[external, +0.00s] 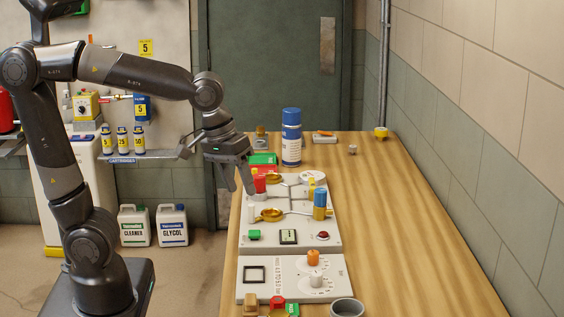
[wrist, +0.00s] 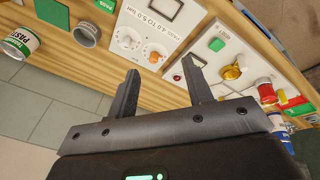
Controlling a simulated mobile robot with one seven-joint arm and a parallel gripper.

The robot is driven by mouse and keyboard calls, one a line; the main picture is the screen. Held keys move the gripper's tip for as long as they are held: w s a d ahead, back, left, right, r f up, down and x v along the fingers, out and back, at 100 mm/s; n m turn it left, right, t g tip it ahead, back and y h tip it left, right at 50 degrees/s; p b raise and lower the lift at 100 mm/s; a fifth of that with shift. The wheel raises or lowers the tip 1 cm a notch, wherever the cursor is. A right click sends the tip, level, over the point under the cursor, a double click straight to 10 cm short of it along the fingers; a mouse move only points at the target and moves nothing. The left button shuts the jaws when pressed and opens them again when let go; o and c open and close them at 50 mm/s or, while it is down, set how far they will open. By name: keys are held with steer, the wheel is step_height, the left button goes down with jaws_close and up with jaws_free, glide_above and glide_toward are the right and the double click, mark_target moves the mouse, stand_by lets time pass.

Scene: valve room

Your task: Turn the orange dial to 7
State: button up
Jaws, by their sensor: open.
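The orange dial (external: 313,257) stands on a white panel (external: 262,293) at the near end of the wooden bench. A white dial (external: 315,279) sits just nearer on the same panel, with small marks beside the dials. The numbers around the orange dial are too small to read. My gripper (external: 240,188) is open and empty, above the left edge of the bench, beyond the dial and apart from it. In the wrist view the panel (wrist: 177,25) with two dials lies beyond my open fingers; the orange dial (wrist: 153,57) shows between the fingertips in that view.
A grey valve board (external: 330,240) with brass parts, a blue cylinder (external: 320,203) and a red-topped part (external: 259,183) lies behind the panel. A grey cup (external: 347,307) is near the front. The bench's right side is clear.

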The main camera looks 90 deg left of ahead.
steer(key=w+a+f+n+g, duration=0.2)
steer(key=w+f+n, duration=0.1)
steer(key=w+n, duration=0.55)
steer(key=n+g, duration=0.1)
steer(key=n, duration=0.4)
glide_above(313, 252)
step_height(313, 252, down, 6)
step_height(313, 252, down, 10)
steer(key=shift+d+r, duration=0.1)
steer(key=c, duration=1)
steer(key=shift+m, duration=0.25)
